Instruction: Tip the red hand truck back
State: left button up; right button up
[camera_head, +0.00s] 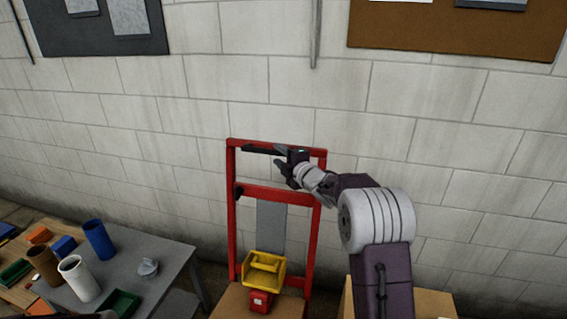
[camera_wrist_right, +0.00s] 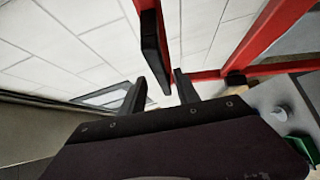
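The red hand truck (camera_head: 231,200) stands upright against the block wall in the head view. A black grip (camera_head: 262,150) runs along its top crossbar. My right gripper (camera_head: 281,162) is at the right part of this grip. In the right wrist view, the black grip (camera_wrist_right: 152,50) reaches in between the two spread fingers of my right gripper (camera_wrist_right: 160,92), with gaps showing beside it. A cardboard box (camera_head: 228,303), a yellow bin (camera_head: 264,270) and a small red item (camera_head: 259,302) sit low on the truck. My left gripper is not in view.
Another cardboard box (camera_head: 435,304) stands at lower right, partly behind my arm. Boards hang on the wall above.

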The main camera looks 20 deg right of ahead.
jog(key=shift+v, duration=1.6)
